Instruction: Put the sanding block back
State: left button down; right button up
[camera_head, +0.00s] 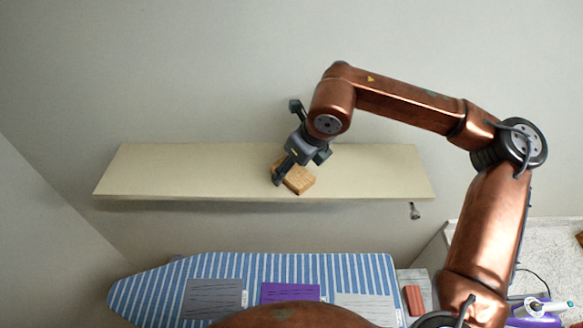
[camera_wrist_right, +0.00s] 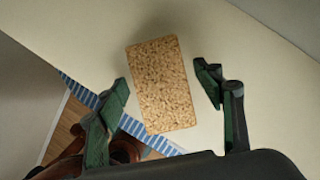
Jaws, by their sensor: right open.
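The sanding block (camera_head: 299,179) is a tan, cork-like rectangular block lying on the cream wall shelf (camera_head: 180,172), a little right of the shelf's middle. In the right wrist view the block (camera_wrist_right: 162,84) shows its speckled top, with one end near the shelf's front edge. My right gripper (camera_head: 283,172) is at the block in the head view. In the right wrist view its two dark green fingers (camera_wrist_right: 168,95) are apart, one on each side of the block, with a gap showing on both sides. My left gripper is not in view.
Below the shelf stands an ironing board (camera_head: 335,270) with a blue-and-white striped cover. A grey folded cloth (camera_head: 212,298), a purple one (camera_head: 290,292) and a pale one (camera_head: 365,308) lie on it. A reddish block (camera_head: 414,300) lies at its right. The shelf's left part is bare.

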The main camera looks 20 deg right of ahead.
jog(key=shift+r, duration=0.2)
jog(key=shift+d+r, duration=0.1)
jog(key=shift+r, duration=0.2)
jog(key=b+v, duration=0.2)
jog(key=v, duration=0.9)
jog(key=shift+s, duration=0.15)
